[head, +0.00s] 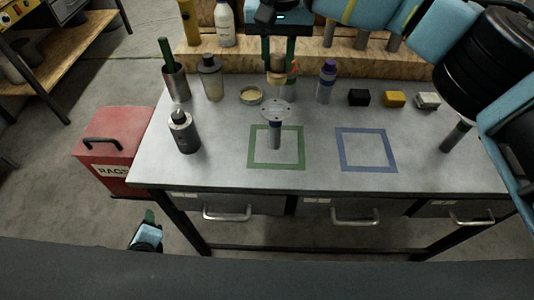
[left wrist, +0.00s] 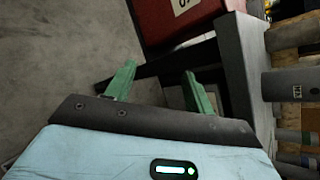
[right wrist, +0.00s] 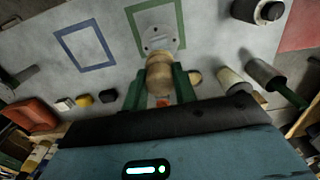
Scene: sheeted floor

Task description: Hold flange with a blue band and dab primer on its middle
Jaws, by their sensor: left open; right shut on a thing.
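My right gripper (head: 278,64) is above the back middle of the bench, shut on a rounded wooden-coloured piece (right wrist: 160,76) with an orange-red patch. A pale grey flange disc (head: 277,110) with holes shows just beyond this piece, also in the right wrist view (right wrist: 158,39). I cannot tell whether disc and piece are joined. A dark stem (head: 275,136) shows below the disc, over the green-taped square (head: 252,158). No blue band is clear on it. My left gripper (left wrist: 158,85) is open and empty, low off the bench's front left.
On the bench (head: 215,165) stand a dark bottle (head: 184,133), a cup with a green-handled tool (head: 175,82), a grey-capped jar (head: 211,79), a shallow tin (head: 251,95) and a purple-capped bottle (head: 326,82). The blue-taped square (head: 347,162) is empty. A red rags bin (head: 112,150) stands left.

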